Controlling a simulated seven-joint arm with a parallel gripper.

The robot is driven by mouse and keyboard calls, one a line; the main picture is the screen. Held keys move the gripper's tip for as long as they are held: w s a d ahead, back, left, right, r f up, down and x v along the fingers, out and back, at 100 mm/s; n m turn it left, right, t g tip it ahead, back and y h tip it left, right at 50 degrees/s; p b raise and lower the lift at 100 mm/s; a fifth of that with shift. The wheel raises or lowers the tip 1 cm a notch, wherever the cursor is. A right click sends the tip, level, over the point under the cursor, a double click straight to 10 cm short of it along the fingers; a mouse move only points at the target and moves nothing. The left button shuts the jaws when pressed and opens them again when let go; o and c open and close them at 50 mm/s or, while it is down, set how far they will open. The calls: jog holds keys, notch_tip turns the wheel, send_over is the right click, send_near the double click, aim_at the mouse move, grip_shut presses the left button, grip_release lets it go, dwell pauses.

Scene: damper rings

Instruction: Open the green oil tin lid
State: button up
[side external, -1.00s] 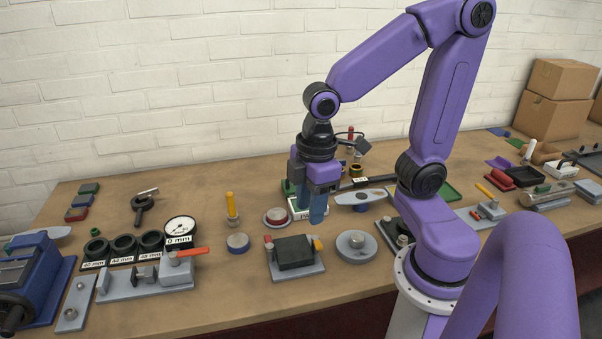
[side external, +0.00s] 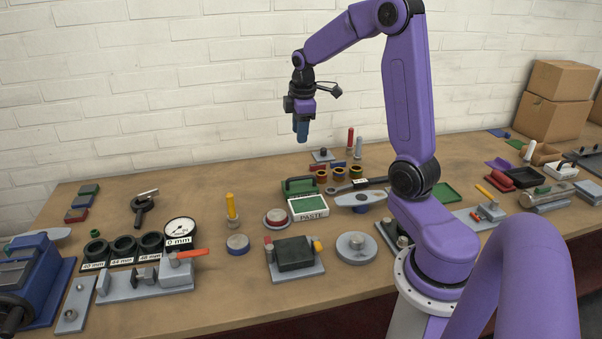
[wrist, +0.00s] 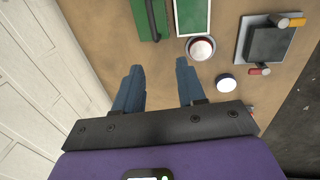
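A green box with a dark bar handle (side external: 299,187) stands at the middle back of the bench; I see no label, so I cannot tell if it is the oil tin. In front of it is a white box with a green top (side external: 308,204), marked PASTE. Both show in the wrist view, the handled box (wrist: 146,22) left of the PASTE box (wrist: 192,15). No lid is visibly raised. My gripper (side external: 302,135) is high above the bench, near the wall. In the wrist view its blue fingers (wrist: 160,85) are apart with nothing between them.
A red-sided round tin (side external: 277,217) and a blue-sided one (side external: 238,243) stand in front of the boxes. A dark block on a grey plate (side external: 294,254) is nearer the front.

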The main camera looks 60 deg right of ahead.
jog(key=d, duration=0.2)
send_near(301, 178)
jog(key=f, duration=0.2)
jog(key=w+d+f, duration=0.1)
jog(key=f, duration=0.4)
jog(key=shift+w+d+f, duration=0.15)
jog(key=shift+w+f, duration=0.05)
jog(key=shift+f, duration=0.1)
grip_shut()
